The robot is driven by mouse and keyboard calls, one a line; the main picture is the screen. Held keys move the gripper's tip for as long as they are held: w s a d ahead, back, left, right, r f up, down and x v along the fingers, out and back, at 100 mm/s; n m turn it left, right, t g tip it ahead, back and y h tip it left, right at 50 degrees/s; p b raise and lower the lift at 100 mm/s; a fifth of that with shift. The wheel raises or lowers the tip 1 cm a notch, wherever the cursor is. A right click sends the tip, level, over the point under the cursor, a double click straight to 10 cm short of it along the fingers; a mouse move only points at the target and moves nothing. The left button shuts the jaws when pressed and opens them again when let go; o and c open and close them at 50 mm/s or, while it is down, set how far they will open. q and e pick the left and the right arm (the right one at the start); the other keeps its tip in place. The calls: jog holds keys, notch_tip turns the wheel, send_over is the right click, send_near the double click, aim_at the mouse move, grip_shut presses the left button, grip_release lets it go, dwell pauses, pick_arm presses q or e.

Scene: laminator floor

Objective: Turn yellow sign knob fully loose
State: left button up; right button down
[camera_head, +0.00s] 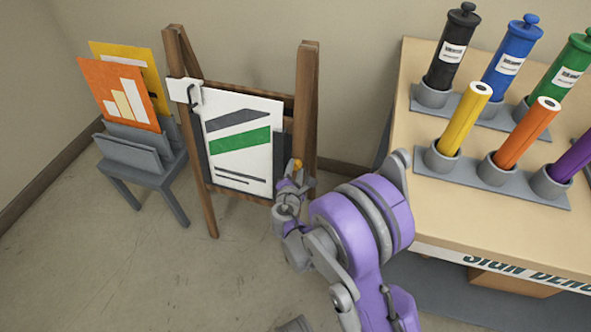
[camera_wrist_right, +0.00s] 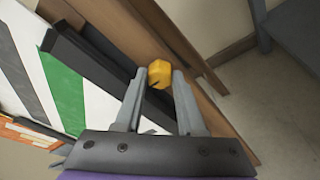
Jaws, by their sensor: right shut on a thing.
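The yellow knob (camera_wrist_right: 159,75) sits at the edge of the sign stand, next to the dark frame bar. It also shows in the head view (camera_head: 297,163), just above my right gripper. My right gripper (camera_wrist_right: 157,84) has its two fingertips on either side of the knob and is shut on it. In the head view my right gripper (camera_head: 290,182) is at the right edge of the sign. The white sign (camera_head: 240,145) with a green stripe hangs upright on the wooden easel (camera_head: 306,100).
A grey rack (camera_head: 150,165) with orange and yellow boards stands left of the easel. The sign bench (camera_head: 450,220) stands on the right with coloured tubes and canisters in holders. The floor in front of the easel is clear at the left.

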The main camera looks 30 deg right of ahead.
dwell(0.5)
jog(key=c, duration=0.5)
grip_release()
jog(key=p+v, duration=0.1)
jog(key=v, duration=0.9)
jog(key=shift+s+a+r+p, duration=0.2)
jog(key=shift+s+a+p, duration=0.05)
jog(key=shift+p, duration=0.15)
